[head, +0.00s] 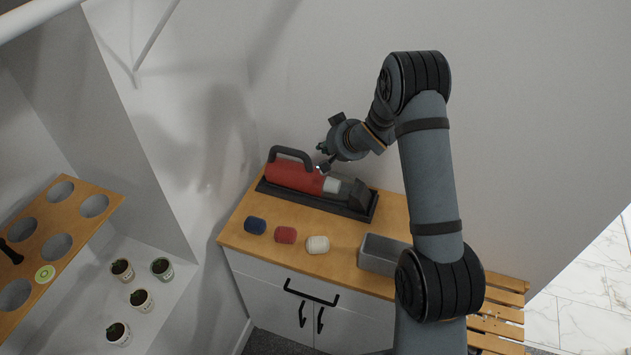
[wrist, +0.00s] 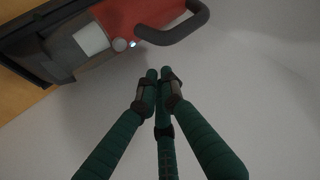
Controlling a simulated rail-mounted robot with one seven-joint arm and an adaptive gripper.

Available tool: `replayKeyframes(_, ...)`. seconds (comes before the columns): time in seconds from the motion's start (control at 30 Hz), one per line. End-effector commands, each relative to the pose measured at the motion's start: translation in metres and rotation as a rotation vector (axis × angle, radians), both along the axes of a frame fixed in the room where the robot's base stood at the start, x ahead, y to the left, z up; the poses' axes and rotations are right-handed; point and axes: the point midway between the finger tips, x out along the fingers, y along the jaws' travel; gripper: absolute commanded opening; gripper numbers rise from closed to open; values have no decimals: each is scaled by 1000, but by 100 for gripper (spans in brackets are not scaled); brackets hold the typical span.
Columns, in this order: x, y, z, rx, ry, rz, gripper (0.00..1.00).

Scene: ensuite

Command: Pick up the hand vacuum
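The hand vacuum (head: 292,177) has a red body, a dark looped handle and a pale and dark nozzle end. It lies in a long black base (head: 330,204) at the back of the wooden cabinet top. In the wrist view the hand vacuum (wrist: 130,15) crosses the top, with its handle toward the top right. My gripper (head: 324,163) is above and just right of the handle, near the wall. In the wrist view the green fingers of my gripper (wrist: 158,74) come together at their tips, with nothing between them. The tips appear apart from the vacuum.
A grey open bin (head: 382,256) stands at right. The wall is close behind. Potted plants and a wooden holed rack (head: 70,215) are at left.

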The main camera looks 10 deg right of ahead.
Motion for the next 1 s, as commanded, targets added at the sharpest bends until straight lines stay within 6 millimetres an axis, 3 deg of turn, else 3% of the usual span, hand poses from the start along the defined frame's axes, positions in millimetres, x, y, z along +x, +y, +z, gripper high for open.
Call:
replayKeyframes(0.73, 0, 0, 0, 0, 0, 0, 51)
replayKeyframes(1.0, 1, -2, 0, 0, 1, -6, 52)
